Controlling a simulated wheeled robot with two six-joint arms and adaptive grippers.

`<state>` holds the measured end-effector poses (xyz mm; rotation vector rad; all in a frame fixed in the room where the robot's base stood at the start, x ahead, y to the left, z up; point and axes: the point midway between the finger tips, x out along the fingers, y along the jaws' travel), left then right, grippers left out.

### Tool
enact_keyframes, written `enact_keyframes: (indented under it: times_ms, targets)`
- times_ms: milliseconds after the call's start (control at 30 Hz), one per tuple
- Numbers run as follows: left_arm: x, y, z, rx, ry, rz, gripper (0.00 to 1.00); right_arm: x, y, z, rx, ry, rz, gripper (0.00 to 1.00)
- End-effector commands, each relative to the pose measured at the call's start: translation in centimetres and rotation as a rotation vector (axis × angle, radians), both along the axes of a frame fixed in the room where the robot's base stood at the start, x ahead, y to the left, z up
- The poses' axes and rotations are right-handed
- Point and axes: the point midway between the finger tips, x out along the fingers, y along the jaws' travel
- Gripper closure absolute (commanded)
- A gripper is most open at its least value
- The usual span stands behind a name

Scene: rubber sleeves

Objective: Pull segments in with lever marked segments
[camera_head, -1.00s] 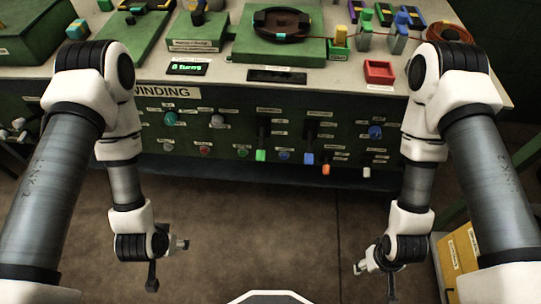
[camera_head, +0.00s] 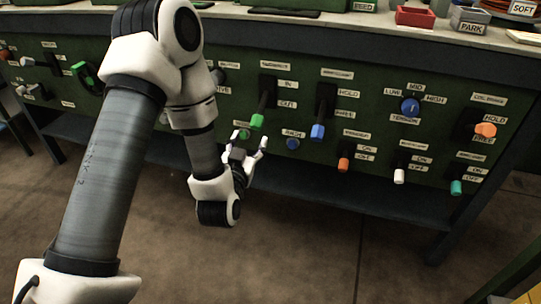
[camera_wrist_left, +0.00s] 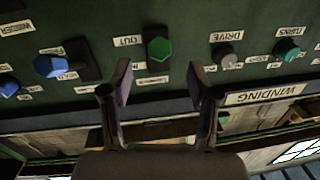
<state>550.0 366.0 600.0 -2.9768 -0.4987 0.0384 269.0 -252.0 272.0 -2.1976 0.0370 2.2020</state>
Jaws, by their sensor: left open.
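A lever with a green handle (camera_head: 258,121) sits in a dark slot on the panel, labelled IN above and OUT below. Its handle is low, by OUT; the title above the slot is too small to read. My left gripper (camera_head: 246,148) is open just below the green handle, with nothing between its fingers. In the left wrist view the picture is upside down; the green handle (camera_wrist_left: 159,48) is ahead of and between the open fingers (camera_wrist_left: 159,84), apart from them. My right gripper is out of view.
A blue-handled lever (camera_head: 318,131) marked HOLD stands right of the green one. A blue push button (camera_head: 293,143) and a green button are close below. An orange switch (camera_head: 343,164), a white switch (camera_head: 398,175) and a blue TENSION knob (camera_head: 410,106) are further right. Floor before the panel is clear.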

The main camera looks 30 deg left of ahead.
Motion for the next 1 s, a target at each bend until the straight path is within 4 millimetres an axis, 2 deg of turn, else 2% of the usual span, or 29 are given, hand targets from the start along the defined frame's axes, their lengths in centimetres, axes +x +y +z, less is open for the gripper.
enact_keyframes:
  times_ms: [167, 400, 500, 767, 800, 933, 967, 1000]
  targets:
    - [1.6, 0.5, 0.1, 0.001, -0.008, 0.001, 0.40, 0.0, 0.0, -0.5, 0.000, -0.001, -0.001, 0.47]
    - [5.9, 2.0, 0.0, 0.001, -0.007, -0.001, 0.40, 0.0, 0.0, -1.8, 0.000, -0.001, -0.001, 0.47]
    - [7.0, 2.3, 0.1, 0.001, -0.005, -0.002, 0.40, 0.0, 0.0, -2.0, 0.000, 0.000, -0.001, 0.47]
    - [7.4, 2.5, 0.2, 0.001, -0.003, -0.002, 0.40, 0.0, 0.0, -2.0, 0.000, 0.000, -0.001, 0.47]
    - [7.4, 2.5, 0.2, 0.001, -0.003, -0.002, 0.47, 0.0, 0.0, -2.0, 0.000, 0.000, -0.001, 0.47]
    - [7.4, 2.5, 0.2, 0.001, -0.003, -0.002, 0.93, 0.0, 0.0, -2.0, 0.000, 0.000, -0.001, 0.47]
    - [7.4, 2.5, 0.2, 0.001, -0.003, -0.002, 1.00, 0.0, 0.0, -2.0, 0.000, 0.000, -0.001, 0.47]
    - [7.4, 2.5, 0.2, 0.001, -0.003, -0.002, 1.00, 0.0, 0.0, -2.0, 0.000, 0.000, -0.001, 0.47]
